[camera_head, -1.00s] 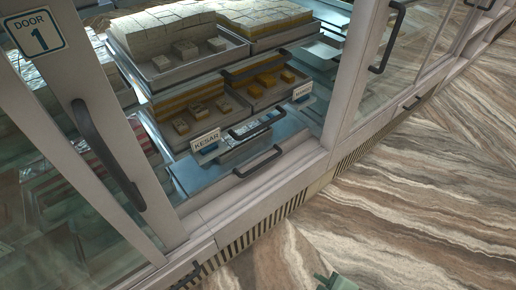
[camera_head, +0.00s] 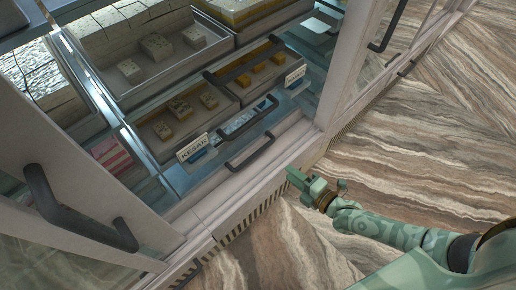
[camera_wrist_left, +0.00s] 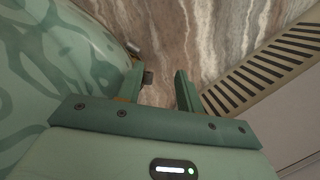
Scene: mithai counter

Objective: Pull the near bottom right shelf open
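The display cabinet's lower front shows dark bar handles one above another. The lowest handle (camera_head: 250,151) is on the bottom shelf's pale front edge, and another handle (camera_head: 249,118) sits just above it. The bottom shelf looks closed. My right gripper (camera_head: 296,181) is in front of the cabinet base, to the right of and below the lowest handle, apart from it. Whether its fingers are open is unclear. My left gripper (camera_wrist_left: 164,82) shows in the left wrist view, open and empty, with floor beyond its fingers. It is not in the head view.
Trays of sweets stand above, with a KESAR label (camera_head: 193,147) at the front. A door frame with a large dark handle (camera_head: 75,215) is at left. A cabinet post (camera_head: 345,70) rises at right. A vent grille (camera_wrist_left: 255,80) runs along the base. The patterned floor (camera_head: 420,130) is clear.

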